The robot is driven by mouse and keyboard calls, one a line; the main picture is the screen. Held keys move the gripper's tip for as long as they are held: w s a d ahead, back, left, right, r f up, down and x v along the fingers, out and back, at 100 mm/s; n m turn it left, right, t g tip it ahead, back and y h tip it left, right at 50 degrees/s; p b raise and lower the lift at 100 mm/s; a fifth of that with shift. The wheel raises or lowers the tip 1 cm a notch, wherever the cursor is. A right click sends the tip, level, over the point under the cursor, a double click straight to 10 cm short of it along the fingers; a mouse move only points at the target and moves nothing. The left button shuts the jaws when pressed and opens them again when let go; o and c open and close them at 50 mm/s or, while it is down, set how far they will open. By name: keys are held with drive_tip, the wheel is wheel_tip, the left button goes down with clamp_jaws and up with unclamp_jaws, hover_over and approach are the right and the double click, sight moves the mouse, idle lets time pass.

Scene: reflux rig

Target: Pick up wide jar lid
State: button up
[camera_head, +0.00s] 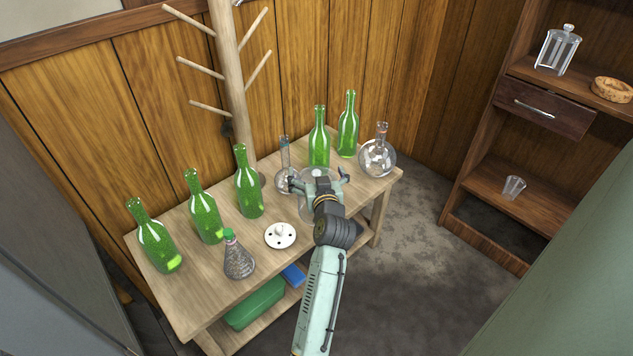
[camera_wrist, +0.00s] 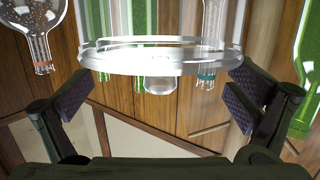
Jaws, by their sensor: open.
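A clear glass wide jar lid (camera_wrist: 125,62) with a round knob lies across the wrist view, between the two fingers of my gripper (camera_wrist: 160,98). The fingers are spread, with dark pads on either side of the lid; I cannot tell whether they touch it. In the head view my gripper (camera_head: 318,179) is over the back right part of the wooden table (camera_head: 180,290). A clear round glass vessel (camera_head: 306,209) shows partly below my gripper, mostly hidden by it.
A round-bottom flask (camera_head: 378,158) stands right of my gripper, a narrow-necked flask (camera_head: 284,180) left. Green bottles (camera_head: 319,140) stand along the back and left. A white holed disc (camera_head: 280,236) and a conical flask (camera_head: 238,260) are in front. A coat rack (camera_head: 233,90) rises behind.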

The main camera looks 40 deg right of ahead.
drive_tip(key=c, duration=1.6)
drive_tip(key=shift+c, duration=0.5)
drive_tip(key=shift+r, duration=0.15)
